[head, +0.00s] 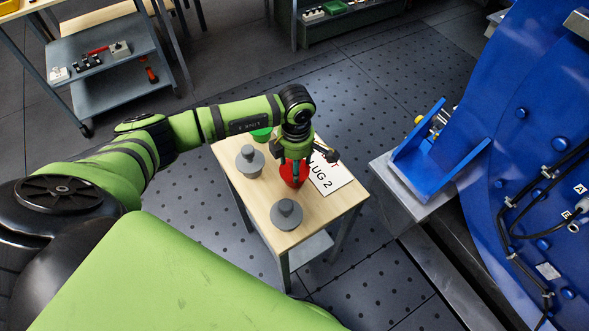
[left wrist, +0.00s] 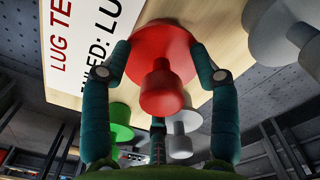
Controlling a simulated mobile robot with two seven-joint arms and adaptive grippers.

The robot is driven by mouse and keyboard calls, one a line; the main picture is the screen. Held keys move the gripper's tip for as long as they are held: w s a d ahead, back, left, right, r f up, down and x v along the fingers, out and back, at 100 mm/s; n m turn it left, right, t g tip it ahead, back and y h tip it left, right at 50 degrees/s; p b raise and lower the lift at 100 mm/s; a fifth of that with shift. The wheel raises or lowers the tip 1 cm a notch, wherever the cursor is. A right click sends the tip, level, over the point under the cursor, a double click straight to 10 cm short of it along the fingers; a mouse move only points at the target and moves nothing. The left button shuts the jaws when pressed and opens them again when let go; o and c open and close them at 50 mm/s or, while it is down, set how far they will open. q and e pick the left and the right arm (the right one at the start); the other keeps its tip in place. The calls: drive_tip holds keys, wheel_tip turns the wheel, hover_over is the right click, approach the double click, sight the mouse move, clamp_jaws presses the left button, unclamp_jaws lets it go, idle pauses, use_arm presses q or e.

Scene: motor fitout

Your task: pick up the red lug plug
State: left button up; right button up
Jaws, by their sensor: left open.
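The red lug plug (head: 292,179) stands on the small wooden table, partly hidden by my left gripper (head: 297,158) above it in the head view. In the left wrist view the red plug (left wrist: 163,95) shows a wide round base and a narrower knob. The fingers of my left gripper (left wrist: 160,62) are spread around it, open. I cannot tell whether any finger touches it. My right gripper is not in view.
A wooden table (head: 326,216) holds two grey plugs (head: 249,162) (head: 286,214), a green plug (head: 262,134) and a printed sign (head: 333,176). A blue machine (head: 535,130) with a blue bracket (head: 435,160) stands to the right. A shelf cart (head: 112,85) is at the upper left.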

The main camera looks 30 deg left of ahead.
use_arm(q)
clamp_jaws()
idle(0.3)
